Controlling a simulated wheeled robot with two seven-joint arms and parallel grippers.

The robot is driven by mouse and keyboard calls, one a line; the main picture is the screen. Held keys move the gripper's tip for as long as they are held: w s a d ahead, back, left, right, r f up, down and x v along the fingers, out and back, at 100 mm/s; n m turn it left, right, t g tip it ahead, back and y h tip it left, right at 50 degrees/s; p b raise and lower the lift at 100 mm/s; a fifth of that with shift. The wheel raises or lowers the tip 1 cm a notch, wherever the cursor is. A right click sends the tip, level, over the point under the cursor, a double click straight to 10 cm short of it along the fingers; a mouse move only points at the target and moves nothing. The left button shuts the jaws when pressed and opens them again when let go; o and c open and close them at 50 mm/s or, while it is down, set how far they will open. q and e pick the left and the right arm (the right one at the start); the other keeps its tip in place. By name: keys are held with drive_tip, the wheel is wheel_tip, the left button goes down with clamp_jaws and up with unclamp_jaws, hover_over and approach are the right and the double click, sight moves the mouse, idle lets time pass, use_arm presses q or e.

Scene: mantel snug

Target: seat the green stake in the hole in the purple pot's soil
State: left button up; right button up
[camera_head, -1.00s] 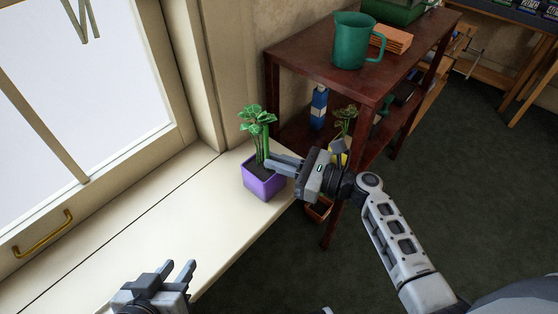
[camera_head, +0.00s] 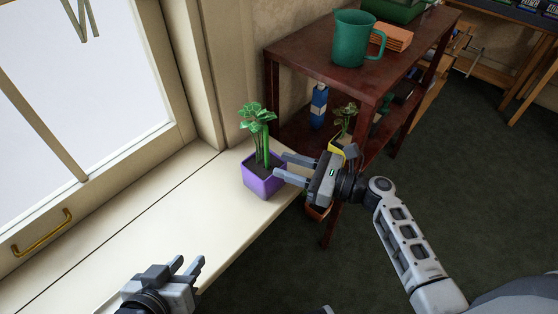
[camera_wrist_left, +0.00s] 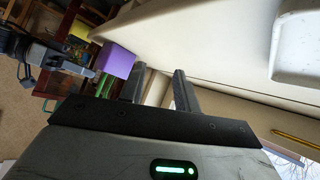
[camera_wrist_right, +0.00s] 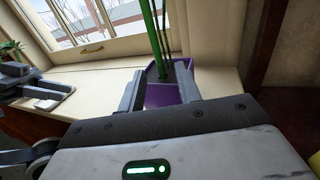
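The purple pot (camera_head: 263,186) stands on the cream sill with dark soil and a leafy plant (camera_head: 256,113) in it. The green stake (camera_head: 266,148) stands about upright in the pot beside the stems. In the right wrist view the stake (camera_wrist_right: 151,32) runs down to the soil (camera_wrist_right: 166,84); the hole itself and the stake's depth cannot be made out. My right gripper (camera_head: 280,166) is open and empty at the pot's right side, clear of the stake. My left gripper (camera_head: 190,267) is open and empty over the near sill. The pot also shows in the left wrist view (camera_wrist_left: 116,60).
The window and its brass handle (camera_head: 42,235) are at the left. A dark red shelf table (camera_head: 315,67) stands behind and right of the pot, bearing a green jug (camera_head: 355,40). A yellow pot (camera_head: 337,147) is just behind my right gripper. The sill's middle is clear.

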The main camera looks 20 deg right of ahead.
drive_tip(key=p+v, duration=0.1)
drive_tip(key=v, duration=1.2)
drive_tip(key=shift+s, duration=0.15)
